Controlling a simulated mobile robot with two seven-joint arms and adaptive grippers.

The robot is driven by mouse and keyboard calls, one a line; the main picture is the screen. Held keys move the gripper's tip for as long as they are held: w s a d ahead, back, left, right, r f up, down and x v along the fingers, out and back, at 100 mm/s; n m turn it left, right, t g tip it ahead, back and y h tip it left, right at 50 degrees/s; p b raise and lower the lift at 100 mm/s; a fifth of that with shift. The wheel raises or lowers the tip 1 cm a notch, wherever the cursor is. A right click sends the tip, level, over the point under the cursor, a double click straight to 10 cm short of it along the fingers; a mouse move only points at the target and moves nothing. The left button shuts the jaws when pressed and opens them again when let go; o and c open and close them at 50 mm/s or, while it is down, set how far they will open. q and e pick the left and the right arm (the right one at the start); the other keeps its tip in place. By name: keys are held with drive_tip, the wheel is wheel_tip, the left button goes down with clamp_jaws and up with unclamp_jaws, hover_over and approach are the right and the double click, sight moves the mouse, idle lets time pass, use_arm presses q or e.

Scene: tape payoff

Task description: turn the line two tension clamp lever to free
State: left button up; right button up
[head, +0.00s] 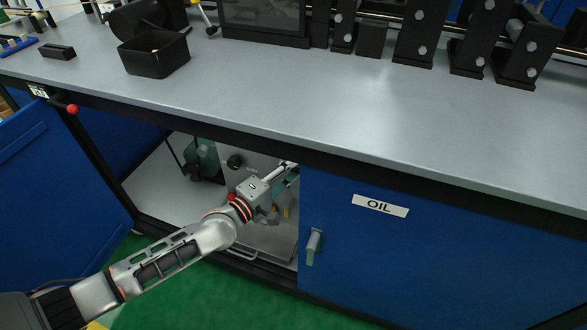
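A small lever with a red knob (72,109) sticks out from the bench's front edge at the left, beside a small white label (38,91) too small to read. I cannot tell whether it is the line two tension clamp lever. My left arm reaches in from the lower left, and my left gripper (286,176) is at the open cabinet bay under the bench, well to the right of the red knob. Its fingertips lie near the edge of the blue door and a teal part, and their opening is unclear. My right gripper is out of view.
A blue door marked OIL (400,250), with a grey handle (313,246), closes the right bay. Another blue door (55,180) stands at the left. The grey bench top (300,95) carries a black bin (153,58) and several black roller brackets; its front is clear.

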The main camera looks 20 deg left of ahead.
use_arm(q)
drive_tip(key=shift+s, duration=0.1)
drive_tip(key=v, duration=1.1)
drive_tip(key=shift+s+a, duration=0.25)
drive_tip(key=shift+s, duration=0.1)
